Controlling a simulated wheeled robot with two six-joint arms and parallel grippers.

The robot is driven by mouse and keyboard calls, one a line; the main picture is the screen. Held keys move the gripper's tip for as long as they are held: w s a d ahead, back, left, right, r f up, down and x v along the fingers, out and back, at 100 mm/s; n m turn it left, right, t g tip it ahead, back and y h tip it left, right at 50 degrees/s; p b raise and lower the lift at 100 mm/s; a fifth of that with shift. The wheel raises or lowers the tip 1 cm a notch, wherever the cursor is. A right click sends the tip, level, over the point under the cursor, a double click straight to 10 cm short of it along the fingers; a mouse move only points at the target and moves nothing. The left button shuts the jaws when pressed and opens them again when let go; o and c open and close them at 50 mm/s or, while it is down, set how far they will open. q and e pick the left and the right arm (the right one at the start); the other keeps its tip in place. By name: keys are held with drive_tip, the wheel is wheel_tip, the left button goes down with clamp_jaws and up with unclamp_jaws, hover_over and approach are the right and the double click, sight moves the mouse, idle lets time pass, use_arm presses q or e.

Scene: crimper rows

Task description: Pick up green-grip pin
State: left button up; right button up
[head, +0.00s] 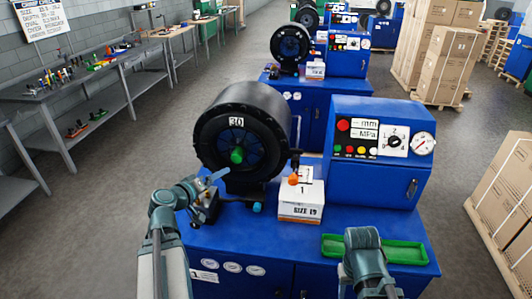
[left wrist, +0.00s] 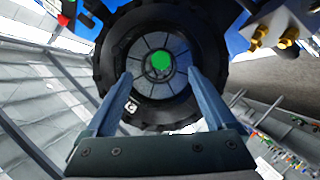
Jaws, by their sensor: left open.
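The green-grip pin (head: 237,156) sits at the centre of the black round crimper head (head: 213,140) marked 30. Only its green end shows; whatever lies behind it is hidden. In the left wrist view the green end (left wrist: 160,63) lies between and beyond my two fingertips. My left gripper (head: 220,180) is open and empty, in front of the head and a little below and left of the pin. It does not touch the green end. My right arm shows at the bottom right of the head view, but its fingers do not show.
The blue crimper (head: 350,190) carries a panel with gauges. A white box labelled SIZE 19 (head: 300,213) with an orange piece (head: 293,180) stands beside the head. A green tray (head: 395,250) lies at the front right. A tool bench (head: 95,80) stands left, cartons right (head: 440,65).

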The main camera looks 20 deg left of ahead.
use_arm(q)
drive_tip(key=a+r, duration=0.1)
drive_tip(key=b, duration=0.2)
approach(236, 159)
drive_tip(key=w+f, duration=0.1)
drive_tip(key=w, duration=0.1)
drive_tip(key=shift+n+y, duration=0.3)
drive_tip(key=shift+d+b+x, duration=0.15)
drive_tip(key=shift+b+x, duration=0.25)
drive_tip(key=shift+x, duration=1.1)
drive_tip(key=shift+d+b+x, duration=0.2)
drive_tip(key=shift+b+x, duration=0.15)
drive_tip(key=shift+x, duration=1.2)
drive_tip(key=shift+s+r, duration=0.1)
drive_tip(key=shift+r, duration=0.05)
drive_tip(key=shift+c, duration=0.7)
clamp_jaws()
use_arm(e)
drive_tip(key=f, duration=0.1)
drive_tip(key=d+f, duration=0.1)
drive_tip(key=f, duration=0.1)
drive_tip(key=shift+s+f, duration=0.1)
drive_tip(key=shift+f, duration=0.05)
